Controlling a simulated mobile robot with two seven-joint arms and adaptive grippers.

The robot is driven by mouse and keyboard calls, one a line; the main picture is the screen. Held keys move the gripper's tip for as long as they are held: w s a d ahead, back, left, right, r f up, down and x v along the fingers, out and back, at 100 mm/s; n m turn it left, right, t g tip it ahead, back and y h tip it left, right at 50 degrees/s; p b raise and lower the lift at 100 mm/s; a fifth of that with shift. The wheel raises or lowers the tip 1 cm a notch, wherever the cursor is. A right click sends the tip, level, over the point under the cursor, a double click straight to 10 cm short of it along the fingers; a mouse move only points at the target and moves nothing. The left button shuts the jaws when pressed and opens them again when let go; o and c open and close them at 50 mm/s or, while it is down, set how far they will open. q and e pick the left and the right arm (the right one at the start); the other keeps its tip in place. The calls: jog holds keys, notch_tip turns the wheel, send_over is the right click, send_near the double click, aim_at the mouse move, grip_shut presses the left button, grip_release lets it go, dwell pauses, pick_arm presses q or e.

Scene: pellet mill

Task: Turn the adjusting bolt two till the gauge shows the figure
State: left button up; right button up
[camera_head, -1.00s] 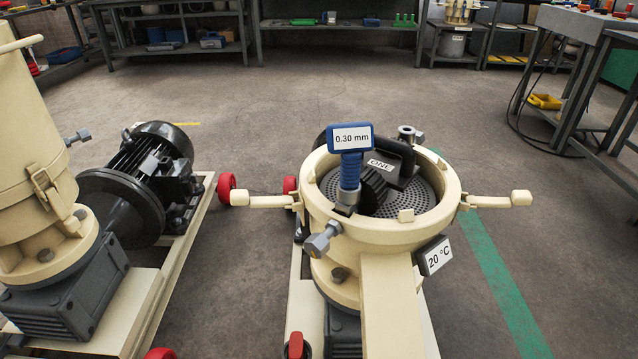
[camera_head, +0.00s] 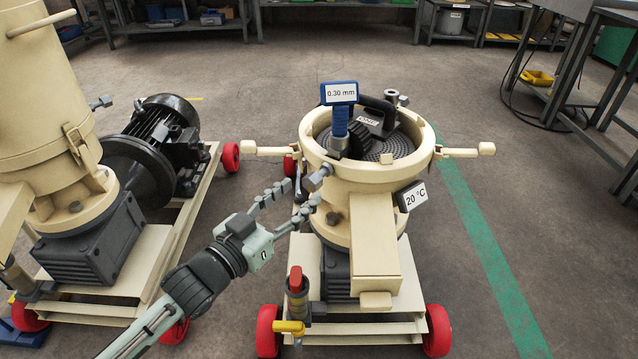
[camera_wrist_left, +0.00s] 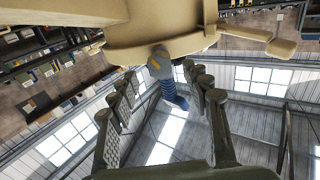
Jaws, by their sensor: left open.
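The pellet mill's cream ring chamber (camera_head: 408,172) stands right of centre. A grey hex-headed adjusting bolt (camera_head: 317,179) sticks out of its front-left side; another grey bolt (camera_head: 391,97) is at its back rim. I see no numbers on the bolts. A blue gauge (camera_head: 339,93) on the ring reads 0.30 mm. My left gripper (camera_head: 298,197) is open just below and left of the front bolt, fingers pointing up at it. In the left wrist view a bolt head (camera_wrist_left: 160,64) lies ahead between the open fingers (camera_wrist_left: 167,85), with no clear contact. My right gripper is not in view.
A 20 °C display (camera_head: 411,197) hangs on the chamber's right side. Cream handles (camera_head: 262,150) stick out left and right. A second mill (camera_head: 55,130) with a black motor (camera_head: 165,135) stands at left. Floor at right is open.

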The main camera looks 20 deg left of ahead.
aim_at(308, 185)
pick_arm(q)
jog(key=x, duration=0.5)
jog(key=shift+w+d, duration=0.1)
jog(key=shift+w, duration=0.15)
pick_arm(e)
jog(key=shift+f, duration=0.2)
pick_arm(q)
grip_shut()
jog(key=shift+r+p, duration=0.1)
jog(key=shift+p, duration=0.25)
jog(key=shift+m+p, duration=0.65)
jog(key=shift+m, duration=0.75)
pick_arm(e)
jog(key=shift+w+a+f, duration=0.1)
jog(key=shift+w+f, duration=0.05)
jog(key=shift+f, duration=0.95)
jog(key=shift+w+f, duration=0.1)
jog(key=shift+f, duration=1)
